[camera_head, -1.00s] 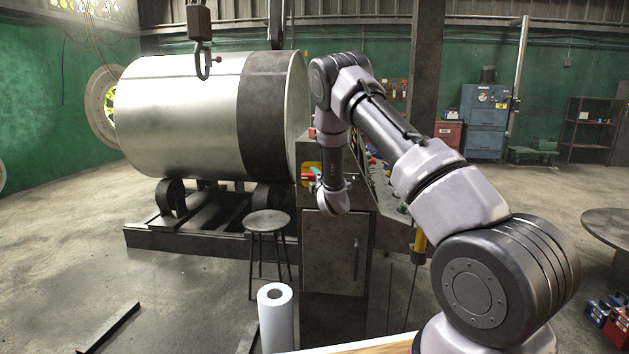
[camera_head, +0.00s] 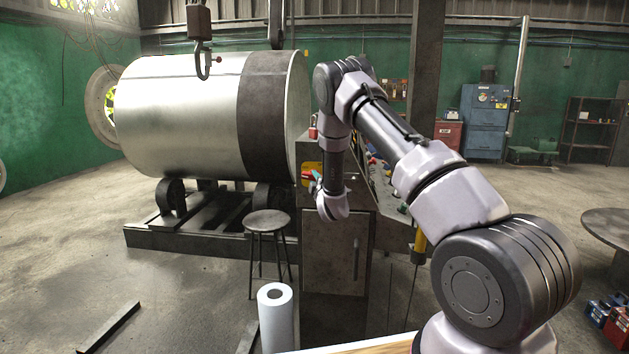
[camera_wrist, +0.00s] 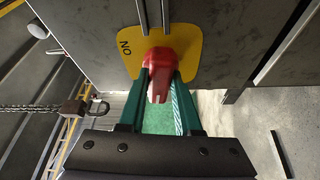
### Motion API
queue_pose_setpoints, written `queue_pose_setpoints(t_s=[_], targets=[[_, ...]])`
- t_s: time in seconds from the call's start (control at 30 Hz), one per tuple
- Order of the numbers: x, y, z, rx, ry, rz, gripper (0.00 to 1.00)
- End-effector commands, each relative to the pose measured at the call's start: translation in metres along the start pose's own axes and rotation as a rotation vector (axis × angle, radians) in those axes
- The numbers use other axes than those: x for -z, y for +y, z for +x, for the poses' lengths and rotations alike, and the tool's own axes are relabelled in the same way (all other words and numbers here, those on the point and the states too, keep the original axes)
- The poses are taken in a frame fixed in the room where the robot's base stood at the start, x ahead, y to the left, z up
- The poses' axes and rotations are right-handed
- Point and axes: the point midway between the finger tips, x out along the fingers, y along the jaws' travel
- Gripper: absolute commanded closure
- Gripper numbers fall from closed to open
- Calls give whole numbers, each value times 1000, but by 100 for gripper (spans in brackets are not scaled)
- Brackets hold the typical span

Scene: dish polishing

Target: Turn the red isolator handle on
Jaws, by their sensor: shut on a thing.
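The red isolator handle (camera_wrist: 158,72) sits on a yellow plate (camera_wrist: 188,44) in the wrist view. The plate carries the word "ON" at its left in that view. My gripper (camera_wrist: 160,92) has its green fingers on either side of the red handle and is shut on it. In the head view the yellow plate (camera_head: 311,168) shows on the side of the grey control cabinet (camera_head: 333,250). My gripper (camera_head: 312,177) is in front of the plate there, and the handle is mostly hidden by it.
A red padlock (camera_head: 313,130) is at the cabinet's upper edge. A round stool (camera_head: 267,222) stands left of the cabinet, before a large metal drum (camera_head: 190,115). A white paper roll (camera_head: 276,320) stands in front. Open floor lies at the left.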

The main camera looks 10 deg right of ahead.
Motion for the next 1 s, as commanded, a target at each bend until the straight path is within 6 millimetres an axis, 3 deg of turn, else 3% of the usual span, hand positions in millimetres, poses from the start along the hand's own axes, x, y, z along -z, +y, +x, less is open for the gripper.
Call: queue_pose_setpoints(t_s=[1.0], targets=[[2,-7,0,-364,-2,884,100]])
